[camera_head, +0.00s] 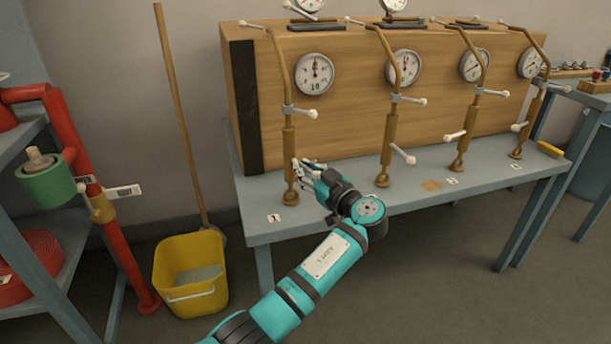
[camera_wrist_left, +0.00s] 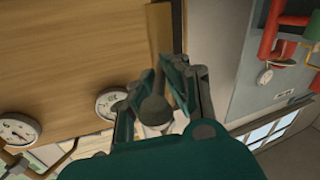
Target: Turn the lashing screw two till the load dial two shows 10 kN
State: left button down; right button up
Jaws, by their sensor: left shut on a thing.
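Lashing screw two (camera_head: 387,150) is the second upright brown screw from the left, with a white-tipped cross handle (camera_head: 403,154) low on it. Load dial two (camera_head: 404,68) is the round white gauge behind its top; its value is too small to read surely. My left gripper (camera_head: 305,172) is at the leftmost screw (camera_head: 289,150), left of screw two, and appears shut on that screw's lower handle. In the left wrist view, a dark round-ended part (camera_wrist_left: 154,108) lies between the fingers (camera_wrist_left: 165,90). My right gripper is out of view.
The screws stand on a grey bench (camera_head: 335,205) before a wooden box (camera_head: 350,110) with several dials. A tag marked 1 (camera_head: 274,217) lies by the leftmost screw. A yellow bucket (camera_head: 192,275) with a mop stands left; a red pipe (camera_head: 105,220) is farther left.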

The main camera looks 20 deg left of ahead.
pick_arm(q)
jog(key=shift+r, duration=0.15)
jog(key=c, duration=1.7)
grip_release()
jog(key=o, duration=0.4)
jog(key=shift+f, duration=0.2)
jog(key=v, duration=0.7)
jog(key=shift+d+r, duration=0.1)
jog(key=shift+d, duration=0.1)
